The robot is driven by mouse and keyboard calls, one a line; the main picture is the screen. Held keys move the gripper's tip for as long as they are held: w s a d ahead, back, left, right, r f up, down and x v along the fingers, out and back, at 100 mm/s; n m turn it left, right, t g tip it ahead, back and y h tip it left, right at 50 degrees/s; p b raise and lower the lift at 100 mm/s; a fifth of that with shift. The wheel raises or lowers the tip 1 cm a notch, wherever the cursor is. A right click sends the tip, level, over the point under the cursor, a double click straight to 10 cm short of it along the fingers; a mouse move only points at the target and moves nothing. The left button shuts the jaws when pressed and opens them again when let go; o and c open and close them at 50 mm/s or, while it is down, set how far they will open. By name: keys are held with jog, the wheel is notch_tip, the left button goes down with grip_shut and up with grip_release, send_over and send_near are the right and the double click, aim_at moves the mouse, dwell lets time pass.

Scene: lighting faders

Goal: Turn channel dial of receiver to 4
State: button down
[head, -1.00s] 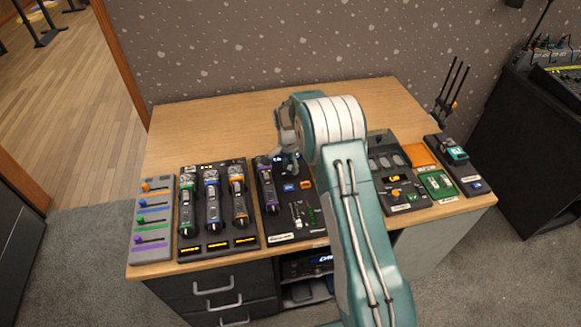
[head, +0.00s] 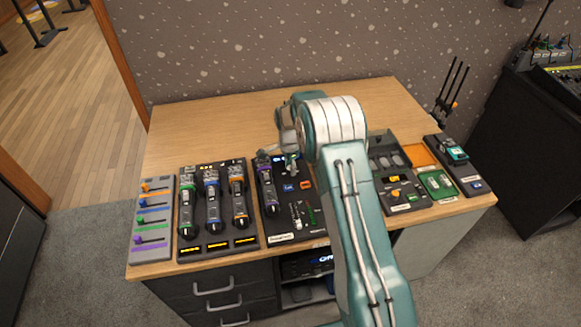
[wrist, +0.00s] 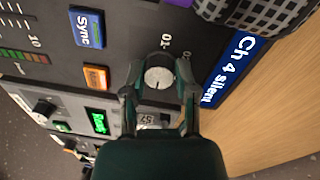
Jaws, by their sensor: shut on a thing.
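The receiver is the dark panel (head: 282,226) at the middle of the desk's front, partly behind my arm. In the wrist view its round dial with a pale, speckled cap (wrist: 159,77) sits between my fingers. My gripper (wrist: 159,88) is shut on this dial, one finger on each side. In the head view my gripper (head: 279,157) is at the panel's back edge, and the dial cannot be made out there. The receiver's blue display (wrist: 228,72) reads "Ch 4 silent". Part of the dial's scale is hidden by my fingers.
A blue Sync button (wrist: 87,28) and an orange button (wrist: 96,77) lie close to the dial. A purple-banded microphone (head: 267,190) lies on the receiver's left side. A panel with several microphones (head: 218,240) is to the left. The desk's back (head: 215,125) is clear.

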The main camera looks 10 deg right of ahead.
jog(key=shift+f, duration=0.1)
jog(key=shift+c, duration=2)
grip_release()
jog(key=shift+w+a, duration=0.1)
notch_tip(320, 180, up, 12)
jog(key=shift+w+a, duration=0.15)
jog(key=shift+w, duration=0.25)
